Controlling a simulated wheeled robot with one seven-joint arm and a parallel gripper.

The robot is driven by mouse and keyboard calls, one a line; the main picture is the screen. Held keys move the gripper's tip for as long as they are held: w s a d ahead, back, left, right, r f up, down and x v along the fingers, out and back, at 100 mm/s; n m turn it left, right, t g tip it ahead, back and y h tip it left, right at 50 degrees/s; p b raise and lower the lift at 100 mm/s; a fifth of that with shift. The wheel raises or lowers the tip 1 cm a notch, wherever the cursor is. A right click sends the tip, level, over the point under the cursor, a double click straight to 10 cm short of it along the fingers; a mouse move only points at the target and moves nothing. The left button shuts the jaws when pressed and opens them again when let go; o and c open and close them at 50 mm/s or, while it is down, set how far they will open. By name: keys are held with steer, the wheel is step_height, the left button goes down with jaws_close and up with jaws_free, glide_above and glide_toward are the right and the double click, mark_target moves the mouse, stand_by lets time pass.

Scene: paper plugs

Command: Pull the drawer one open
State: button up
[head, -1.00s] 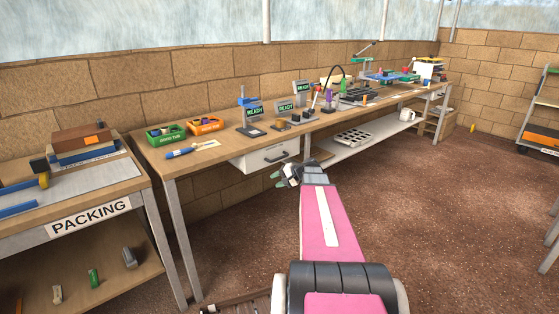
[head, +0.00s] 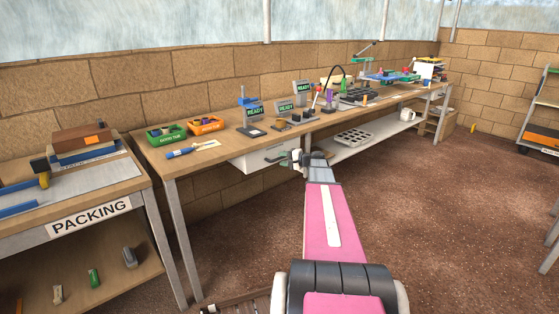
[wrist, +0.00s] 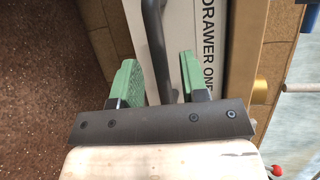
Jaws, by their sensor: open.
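The white drawer (head: 250,163) is under the long workbench's top and looks shut in the head view. In the wrist view its front (wrist: 188,40) carries the words DRAWER ONE beside a dark bar handle (wrist: 156,50). My gripper (wrist: 158,80) has green fingers spread apart, with the handle's bar between them. One finger is on the outer side of the bar and the other is on the side toward the drawer front. The fingers do not appear to press on the bar. In the head view my gripper (head: 292,158) is at the drawer's right part and hides some of the handle.
The long workbench (head: 220,150) holds a green tub (head: 166,136), an orange tub (head: 206,125) and several READY displays (head: 254,111). A packing table (head: 95,183) stands at the left. The brown floor before the drawer is open.

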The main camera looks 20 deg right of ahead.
steer(key=shift+x, duration=1.25)
jaws_close()
steer(key=s+d, duration=0.4)
steer(key=s, duration=0.7)
steer(key=s+d, duration=0.4)
steer(key=s, duration=0.8)
steer(key=shift+d, duration=0.15)
jaws_free()
steer(key=v, duration=1)
steer(key=shift+s+d, duration=0.3)
